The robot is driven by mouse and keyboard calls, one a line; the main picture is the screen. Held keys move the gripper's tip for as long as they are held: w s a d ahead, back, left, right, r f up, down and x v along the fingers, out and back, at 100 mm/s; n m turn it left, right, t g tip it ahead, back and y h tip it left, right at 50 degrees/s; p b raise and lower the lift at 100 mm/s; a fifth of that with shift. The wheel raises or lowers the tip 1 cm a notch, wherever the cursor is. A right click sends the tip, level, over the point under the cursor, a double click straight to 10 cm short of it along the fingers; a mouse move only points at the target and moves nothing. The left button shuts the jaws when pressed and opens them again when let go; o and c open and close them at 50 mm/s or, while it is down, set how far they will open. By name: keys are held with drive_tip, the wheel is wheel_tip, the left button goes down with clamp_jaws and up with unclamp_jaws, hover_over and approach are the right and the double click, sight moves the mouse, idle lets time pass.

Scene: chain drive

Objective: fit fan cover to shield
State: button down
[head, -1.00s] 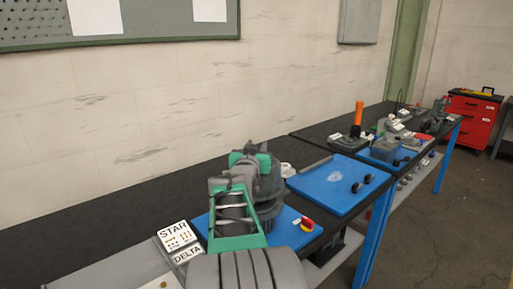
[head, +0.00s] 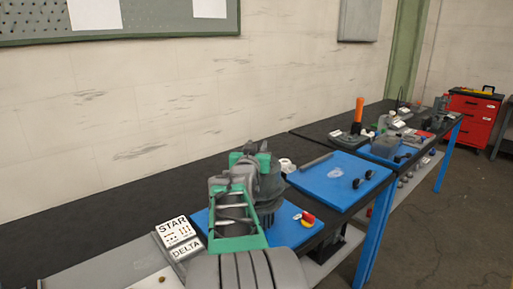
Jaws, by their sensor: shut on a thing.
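My gripper (head: 251,158), at the far end of my green and grey arm, is over the blue mat at the near part of the bench. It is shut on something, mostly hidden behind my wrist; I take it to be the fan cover. A dark grey, ribbed round body (head: 270,190) shows just right of my wrist, over the blue mat (head: 288,236). I cannot tell whether this is the cover, the shield or the motor. The contact between cover and shield is hidden.
White STAR and DELTA cards (head: 176,233) lie left of my arm. A red and yellow part (head: 307,219) is on the mat's right. A second blue mat (head: 330,185) holds small black parts. An orange cylinder (head: 359,110) stands farther back. Black bench top left of the arm is clear.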

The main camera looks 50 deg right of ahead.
sight(273, 185)
drive_tip(key=shift+f+b, duration=2)
drive_tip(key=shift+b, duration=0.2)
drive_tip(key=c, duration=1.2)
unclamp_jaws()
drive_tip(key=shift+o, duration=1.4)
drive_tip(key=shift+f, duration=0.2)
drive_tip(key=b+v, duration=0.1)
drive_tip(key=v, duration=0.7)
drive_tip(key=shift+r, duration=0.15)
drive_tip(key=shift+d, duration=0.1)
